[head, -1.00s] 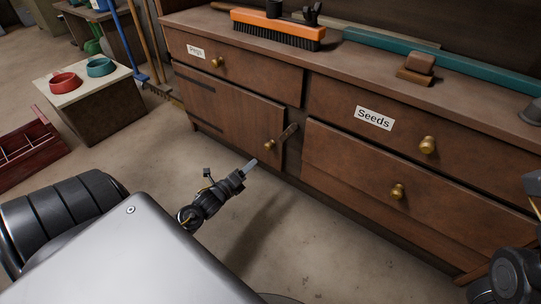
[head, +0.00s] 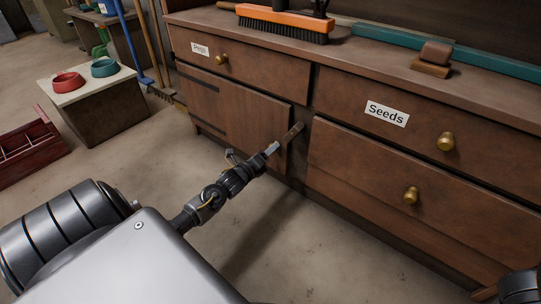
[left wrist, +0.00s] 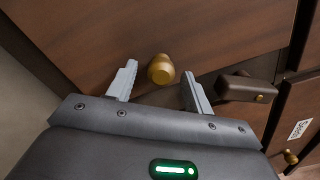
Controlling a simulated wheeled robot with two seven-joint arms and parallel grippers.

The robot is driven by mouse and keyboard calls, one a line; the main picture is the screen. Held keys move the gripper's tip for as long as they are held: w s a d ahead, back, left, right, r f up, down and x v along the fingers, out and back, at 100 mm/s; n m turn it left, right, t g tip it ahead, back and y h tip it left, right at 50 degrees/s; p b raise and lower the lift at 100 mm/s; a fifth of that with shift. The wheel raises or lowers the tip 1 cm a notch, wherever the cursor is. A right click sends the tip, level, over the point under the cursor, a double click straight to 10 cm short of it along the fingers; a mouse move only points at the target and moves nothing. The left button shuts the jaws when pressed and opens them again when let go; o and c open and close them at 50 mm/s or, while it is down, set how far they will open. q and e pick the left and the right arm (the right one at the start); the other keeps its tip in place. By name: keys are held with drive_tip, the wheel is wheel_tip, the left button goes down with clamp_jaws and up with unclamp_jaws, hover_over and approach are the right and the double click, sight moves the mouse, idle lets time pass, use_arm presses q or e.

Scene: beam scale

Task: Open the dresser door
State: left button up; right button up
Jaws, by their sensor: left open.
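The dresser (head: 330,230) is brown wood. Its door (head: 250,120), below the "Pegs" drawer, looks shut. A wooden latch (head: 293,133) sits at the door's right edge; it also shows in the left wrist view (left wrist: 247,88), right of the fingers. I cannot tell whether it overlaps the door. My left gripper (head: 272,149) is open in front of the door. In the left wrist view the brass door knob (left wrist: 160,68) lies between and just beyond the two fingertips, apart from both. In the head view the gripper hides the knob. My right gripper is not seen.
The "Seeds" drawer (head: 430,125) and a lower drawer (head: 370,185) with brass knobs are right of the door. An orange brush (head: 285,22) lies on top. A small table (head: 100,100) with two bowls and a red crate (head: 30,150) stand left. Floor before the dresser is clear.

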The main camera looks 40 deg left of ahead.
use_arm(q)
drive_tip(key=shift+w, duration=0.4)
drive_tip(key=shift+c, duration=0.2)
clamp_jaws()
drive_tip(key=shift+s, duration=0.1)
